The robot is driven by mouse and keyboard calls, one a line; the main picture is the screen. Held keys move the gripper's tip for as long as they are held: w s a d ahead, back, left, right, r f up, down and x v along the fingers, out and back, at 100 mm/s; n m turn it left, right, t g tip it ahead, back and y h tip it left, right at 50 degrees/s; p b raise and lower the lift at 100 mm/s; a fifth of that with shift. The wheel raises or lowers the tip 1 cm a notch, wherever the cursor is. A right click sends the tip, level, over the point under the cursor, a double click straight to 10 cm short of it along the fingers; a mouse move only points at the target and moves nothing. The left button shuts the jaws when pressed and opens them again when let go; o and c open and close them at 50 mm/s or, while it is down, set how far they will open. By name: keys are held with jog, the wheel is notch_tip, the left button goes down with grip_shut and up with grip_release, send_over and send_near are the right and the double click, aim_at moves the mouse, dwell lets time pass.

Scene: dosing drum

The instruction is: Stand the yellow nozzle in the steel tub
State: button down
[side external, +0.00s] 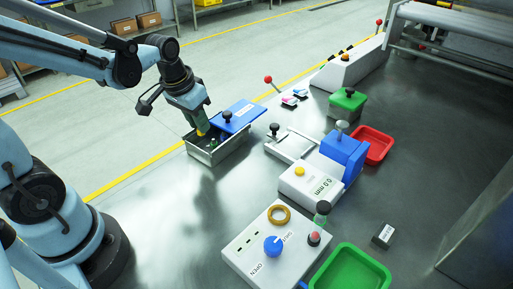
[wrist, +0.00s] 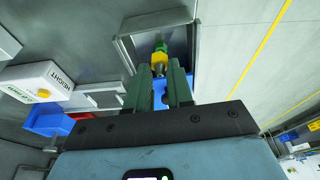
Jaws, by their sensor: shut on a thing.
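The yellow nozzle (side external: 202,133) is between the fingertips of my gripper (side external: 198,122), which is shut on it. It hangs over the left part of the open steel tub (side external: 205,157); whether it touches the tub floor I cannot tell. In the wrist view the yellow nozzle (wrist: 159,58) shows between the green fingertips of my gripper (wrist: 168,72), with the tub wall (wrist: 127,50) around it. A small green piece (side external: 213,143) is in the tub close to the nozzle. The blue lid (side external: 243,113) with a black knob covers the tub's right part.
A white and blue dosing unit (side external: 315,180) stands right of the tub. A control box (side external: 275,245) with a blue dial is in front. Green (side external: 350,272) and red (side external: 375,145) trays and a green-lidded box (side external: 346,104) stand further right. Bare tabletop lies before the tub.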

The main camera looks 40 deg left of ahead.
aim_at(198, 132)
jog(key=shift+f, duration=2.65)
jog(key=shift+f, duration=0.7)
dwell(0.6)
jog(key=shift+c, duration=2.2)
grip_release()
jog(key=shift+r, duration=0.15)
jog(key=shift+r, duration=3.4)
